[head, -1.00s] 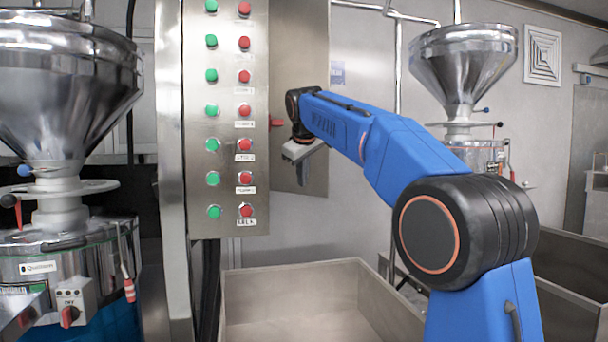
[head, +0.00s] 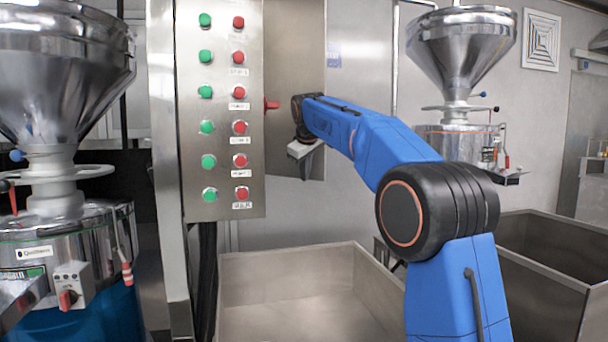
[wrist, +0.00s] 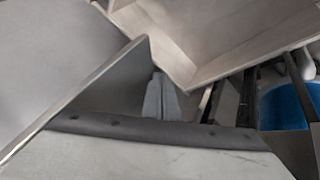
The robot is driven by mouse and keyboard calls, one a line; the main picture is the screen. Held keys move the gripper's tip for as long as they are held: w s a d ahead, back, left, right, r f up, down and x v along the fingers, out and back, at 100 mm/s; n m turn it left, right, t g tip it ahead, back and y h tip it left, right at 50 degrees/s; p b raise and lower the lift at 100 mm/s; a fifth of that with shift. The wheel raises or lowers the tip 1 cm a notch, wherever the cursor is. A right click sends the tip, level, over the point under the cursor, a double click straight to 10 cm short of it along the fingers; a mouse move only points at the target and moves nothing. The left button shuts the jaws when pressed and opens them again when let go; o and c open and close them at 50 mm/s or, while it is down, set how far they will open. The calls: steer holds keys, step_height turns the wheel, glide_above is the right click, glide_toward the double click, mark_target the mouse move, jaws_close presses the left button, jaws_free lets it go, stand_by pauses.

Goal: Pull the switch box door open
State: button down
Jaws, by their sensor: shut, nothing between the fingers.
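The switch box (head: 222,130) stands left of centre in the head view, with columns of green and red buttons on its front panel. A red handle (head: 271,104) sticks out at the panel's right edge. A plain grey metal face (head: 293,70) lies to the right of it; I cannot tell whether this is the door or a side of the box. My gripper (head: 305,168) is shut and empty, below and right of the handle, in front of the grey face. In the wrist view its fingertips (wrist: 160,82) are close together beside a thin-edged metal plate (wrist: 85,95). Contact is unclear.
A steel bin (head: 300,256) stands below the box, with another bin (head: 545,245) at right. Grinders with funnel hoppers stand at left (head: 60,80) and right (head: 460,45). A metal post (head: 170,200) rises just left of the box.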

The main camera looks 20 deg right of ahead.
steer(key=w+d+n+y, duration=0.3)
steer(key=w+d+n, duration=0.1)
steer(key=w+d, duration=0.7)
steer(key=shift+w+n, duration=0.4)
steer(key=shift+w, duration=0.5)
steer(key=shift+d, duration=0.1)
stand_by(0.6)
steer(key=v, duration=0.5)
steer(key=shift+s, duration=0.1)
steer(key=shift+s, duration=0.1)
